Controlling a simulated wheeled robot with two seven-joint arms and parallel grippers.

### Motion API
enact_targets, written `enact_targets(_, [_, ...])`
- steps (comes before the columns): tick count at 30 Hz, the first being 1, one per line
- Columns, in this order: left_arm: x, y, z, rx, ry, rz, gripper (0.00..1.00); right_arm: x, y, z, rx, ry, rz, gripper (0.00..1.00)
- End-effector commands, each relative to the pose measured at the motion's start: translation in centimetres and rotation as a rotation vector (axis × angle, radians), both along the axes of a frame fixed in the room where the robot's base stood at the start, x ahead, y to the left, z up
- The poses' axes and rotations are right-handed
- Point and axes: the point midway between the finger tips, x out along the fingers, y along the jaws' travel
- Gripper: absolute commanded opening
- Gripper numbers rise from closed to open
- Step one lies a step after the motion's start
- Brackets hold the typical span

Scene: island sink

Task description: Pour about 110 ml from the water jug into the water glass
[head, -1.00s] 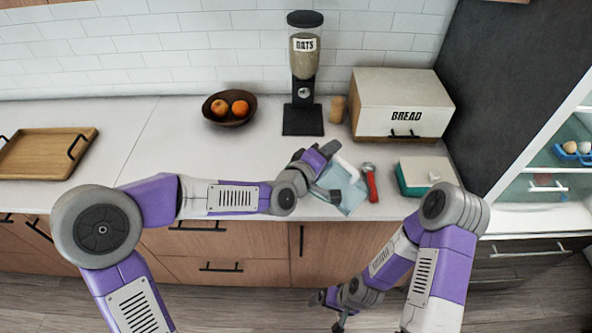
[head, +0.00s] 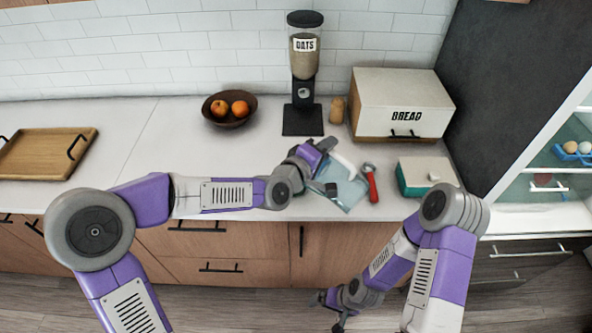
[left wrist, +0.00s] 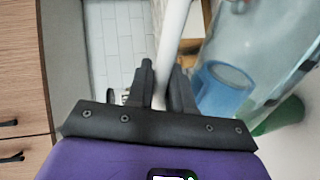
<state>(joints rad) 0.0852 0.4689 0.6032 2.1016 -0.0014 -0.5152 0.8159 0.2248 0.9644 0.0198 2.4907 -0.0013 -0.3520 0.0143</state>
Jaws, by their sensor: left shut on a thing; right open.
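The water jug (head: 352,188) is a see-through, bluish vessel over the front of the counter, tilted. My left gripper (head: 328,147) is shut on its white handle (head: 344,162). In the left wrist view the handle (left wrist: 172,40) passes between the fingertips (left wrist: 164,78), and blue water (left wrist: 222,90) shows inside the jug (left wrist: 235,45). I cannot make out the water glass; the jug and left hand may hide it. My right gripper (head: 326,312) is open and empty, low in front of the cabinets.
A red-handled tool (head: 371,183) lies right of the jug, then a teal box with a white lid (head: 412,187). Behind stand an oats dispenser (head: 304,75), a bread box (head: 405,105) and a fruit bowl (head: 215,117). A wooden tray (head: 40,150) lies far left. The left counter is mostly clear.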

Motion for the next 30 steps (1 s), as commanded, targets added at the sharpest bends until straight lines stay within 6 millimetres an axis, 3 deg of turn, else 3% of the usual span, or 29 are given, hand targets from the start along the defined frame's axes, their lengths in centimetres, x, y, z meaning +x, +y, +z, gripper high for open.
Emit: enact_targets(30, [0.32,0.29,0.45,-0.029,0.017,0.001,0.0,0.0,0.0,-0.08,0.0,0.0,0.0,1.0])
